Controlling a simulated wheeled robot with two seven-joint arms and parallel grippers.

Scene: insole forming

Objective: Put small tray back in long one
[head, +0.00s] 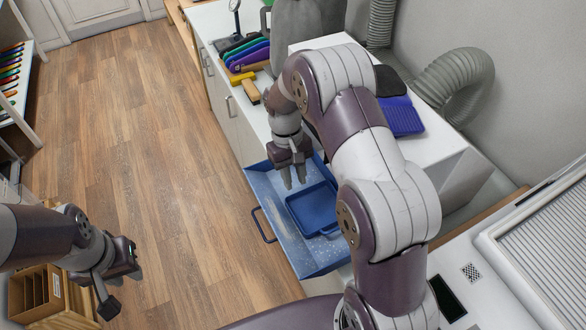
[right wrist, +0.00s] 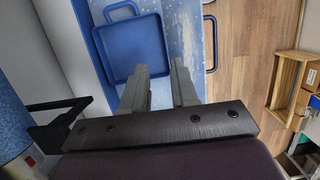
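The small tray (head: 313,207) is dark blue and shallow, with a loop handle. It lies inside the long tray (head: 270,190), a lighter blue, speckled tray with its own handle at the left. In the right wrist view the small tray (right wrist: 136,45) is ahead of the fingers, and the long tray (right wrist: 182,30) lies beneath it. My right gripper (head: 294,178) is above the long tray, beside the small tray, with its fingers apart and nothing between them; the wrist view also shows it open (right wrist: 160,85). My left gripper (head: 106,295) is over the floor at lower left, its fingers partly hidden.
A white counter (head: 225,25) holds colored insoles (head: 248,58) and a yellow block (head: 243,77). A blue ridged piece (head: 402,116) lies on the white machine. A wooden box (head: 40,290) stands at lower left.

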